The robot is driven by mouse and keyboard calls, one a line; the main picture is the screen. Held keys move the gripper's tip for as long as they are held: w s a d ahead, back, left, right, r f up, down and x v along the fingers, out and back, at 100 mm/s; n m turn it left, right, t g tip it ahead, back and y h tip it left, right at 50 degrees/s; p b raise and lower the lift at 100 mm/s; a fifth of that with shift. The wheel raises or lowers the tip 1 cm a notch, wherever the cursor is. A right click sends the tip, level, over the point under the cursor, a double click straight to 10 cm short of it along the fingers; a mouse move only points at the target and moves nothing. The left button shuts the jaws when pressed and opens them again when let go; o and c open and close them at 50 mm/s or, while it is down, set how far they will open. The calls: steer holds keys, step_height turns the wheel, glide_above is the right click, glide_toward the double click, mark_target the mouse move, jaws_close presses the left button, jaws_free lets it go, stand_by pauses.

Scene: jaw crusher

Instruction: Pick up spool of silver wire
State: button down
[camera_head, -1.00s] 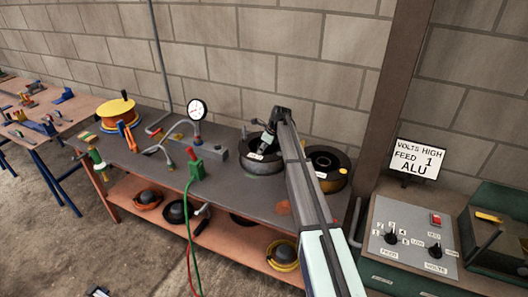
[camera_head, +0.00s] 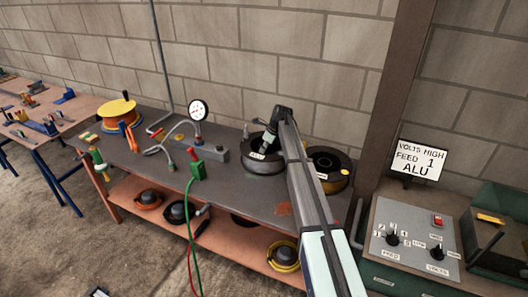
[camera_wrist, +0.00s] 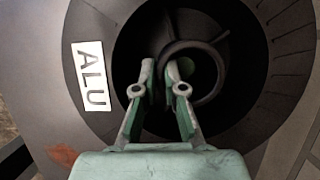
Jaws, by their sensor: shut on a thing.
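The spool of silver wire (camera_head: 262,167) is a dark round spool on the grey bench, near its back. In the wrist view, its black flange (camera_wrist: 83,120) carries a white "ALU" label. My gripper (camera_wrist: 160,68) reaches into the middle of the spool, and its two fingertips are close together at the left edge of the round hub ring. It is shut on the spool there. In the head view my gripper (camera_head: 266,142) comes down on the spool from above, and my arm hides part of its right side. I cannot tell whether the spool is lifted off the bench.
A second dark spool with yellowish wire (camera_head: 328,165) stands close on the right. A grey block with pipes (camera_head: 214,153), a gauge (camera_head: 198,110) and a green-handled tool (camera_head: 196,171) are to the left. A yellow reel (camera_head: 117,109) is at far left. A control box (camera_head: 410,235) stands at right.

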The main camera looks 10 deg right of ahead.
step_height(320, 180, up, 32)
steer(key=p, duration=0.4)
steer(key=shift+r, duration=0.25)
stand_by(1.4)
